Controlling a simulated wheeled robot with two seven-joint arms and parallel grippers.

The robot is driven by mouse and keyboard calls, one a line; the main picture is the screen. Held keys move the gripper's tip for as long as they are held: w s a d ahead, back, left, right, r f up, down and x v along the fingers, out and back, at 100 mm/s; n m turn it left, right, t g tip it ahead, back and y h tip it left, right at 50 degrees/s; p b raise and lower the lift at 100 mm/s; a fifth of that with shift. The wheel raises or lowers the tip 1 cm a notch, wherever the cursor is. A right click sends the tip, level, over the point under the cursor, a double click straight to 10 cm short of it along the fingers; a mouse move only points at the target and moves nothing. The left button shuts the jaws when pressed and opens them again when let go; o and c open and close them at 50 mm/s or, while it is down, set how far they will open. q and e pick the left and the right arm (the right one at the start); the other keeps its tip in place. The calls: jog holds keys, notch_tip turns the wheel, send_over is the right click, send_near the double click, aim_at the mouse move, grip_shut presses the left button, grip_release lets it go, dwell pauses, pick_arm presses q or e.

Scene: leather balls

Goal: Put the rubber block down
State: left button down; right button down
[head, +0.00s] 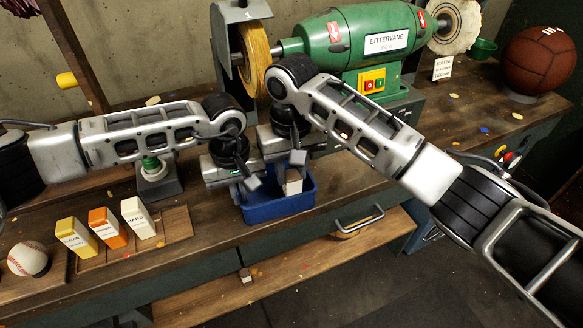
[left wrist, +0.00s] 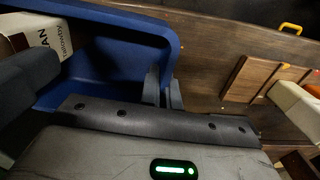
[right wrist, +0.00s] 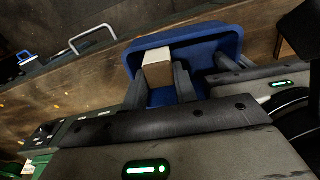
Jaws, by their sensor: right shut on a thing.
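The rubber block (head: 292,185), pale beige, is held in my right gripper (head: 296,170) over the open blue bin (head: 285,210). In the right wrist view the block (right wrist: 158,67) sits between the two fingers, with the bin around and below it. Its printed side (left wrist: 45,32) shows in the left wrist view. I cannot tell whether it touches the bin's floor. My left gripper (left wrist: 162,90) is at the bin's left rim, its fingers close together. In the head view my left gripper (head: 250,185) appears beside that rim; its grip is unclear.
A green grinder (head: 340,45) stands behind the arms. Yellow, orange and white labelled blocks (head: 137,217) stand on a wooden board (head: 178,222) at left, near a baseball (head: 28,258). A basketball (head: 538,60) sits far right.

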jog(key=c, duration=1.1)
grip_release()
pick_arm(q)
jog(key=shift+r, duration=0.1)
pick_arm(e)
notch_tip(320, 180, up, 12)
pick_arm(q)
jog(key=c, duration=1.6)
grip_release()
jog(key=shift+o, duration=0.2)
